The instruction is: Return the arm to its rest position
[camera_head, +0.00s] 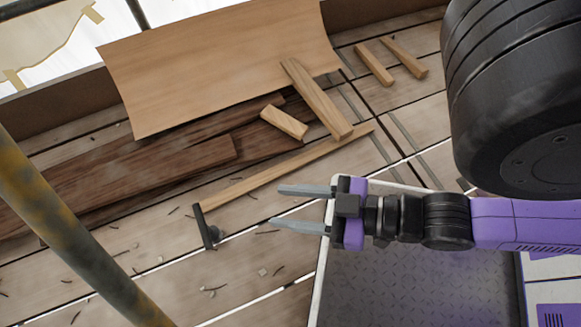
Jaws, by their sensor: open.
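My gripper (305,207) is in the middle of the head view, pointing left. Its two grey fingers are apart with nothing between them. My arm runs from it to the right edge in black and purple links, over a dark ribbed deck with a pale rim. A large black rounded part fills the upper right and hides what lies behind it.
A pale curved wooden sheet (215,65) lies at the back on dark planks (150,170). Several loose wood blocks (284,122) lie near it. A rusty yellow-grey pole (75,235) crosses the left side. The floor at lower left holds scattered chips and nails.

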